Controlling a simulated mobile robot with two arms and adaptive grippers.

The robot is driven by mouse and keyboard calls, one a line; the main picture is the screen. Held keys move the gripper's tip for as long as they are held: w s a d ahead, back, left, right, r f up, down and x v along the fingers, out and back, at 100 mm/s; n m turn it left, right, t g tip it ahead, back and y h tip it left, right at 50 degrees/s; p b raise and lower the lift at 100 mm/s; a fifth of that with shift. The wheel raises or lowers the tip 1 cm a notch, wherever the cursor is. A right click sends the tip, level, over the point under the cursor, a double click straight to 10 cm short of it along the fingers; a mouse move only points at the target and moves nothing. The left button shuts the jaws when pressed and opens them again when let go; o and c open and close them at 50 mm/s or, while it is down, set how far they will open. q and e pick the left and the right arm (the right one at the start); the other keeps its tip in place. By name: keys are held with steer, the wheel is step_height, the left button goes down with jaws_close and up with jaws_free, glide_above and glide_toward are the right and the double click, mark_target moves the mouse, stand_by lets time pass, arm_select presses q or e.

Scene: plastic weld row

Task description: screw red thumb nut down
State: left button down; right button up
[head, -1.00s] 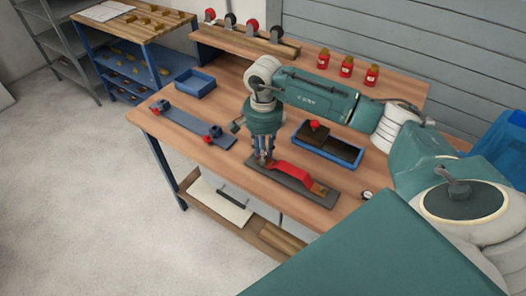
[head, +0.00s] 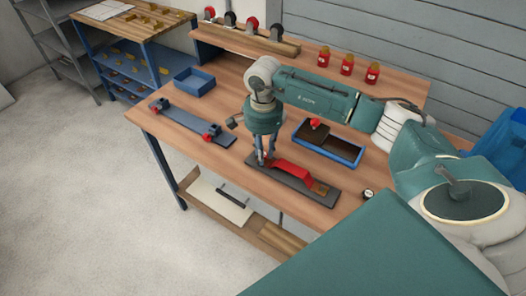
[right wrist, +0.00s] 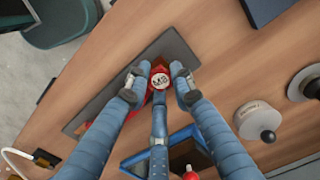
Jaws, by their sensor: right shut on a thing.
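The red thumb nut (right wrist: 160,80), with a pale cap marked M8, sits between the fingers of my right gripper (right wrist: 159,76) in the right wrist view. The gripper is shut on it. In the head view my right gripper (head: 265,161) points down at the left end of a red handle-shaped part (head: 290,170). That part lies on a dark flat plate (head: 315,198) on the wooden bench. The fingers hide the nut in the head view, so its height on any thread cannot be told. My left gripper is not in view.
A blue-edged tray (head: 347,160) with a red knob stands just behind the plate. A blue-grey bar with red clamps (head: 185,124) and a blue bin (head: 194,84) lie to the left. Red bottles (head: 347,65) stand at the back. Bare bench shows left of the plate.

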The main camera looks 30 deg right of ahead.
steer(key=m, duration=0.4)
steer(key=shift+m, duration=0.3)
steer(key=m+p, duration=0.1)
steer(key=m, duration=0.7)
steer(key=shift+m+p, duration=0.3)
steer(key=m, duration=0.3)
steer(key=shift+w+m, duration=0.1)
steer(key=shift+m, duration=0.3)
steer(key=o, duration=0.8)
steer(key=shift+a, duration=0.1)
steer(key=shift+o, duration=0.2)
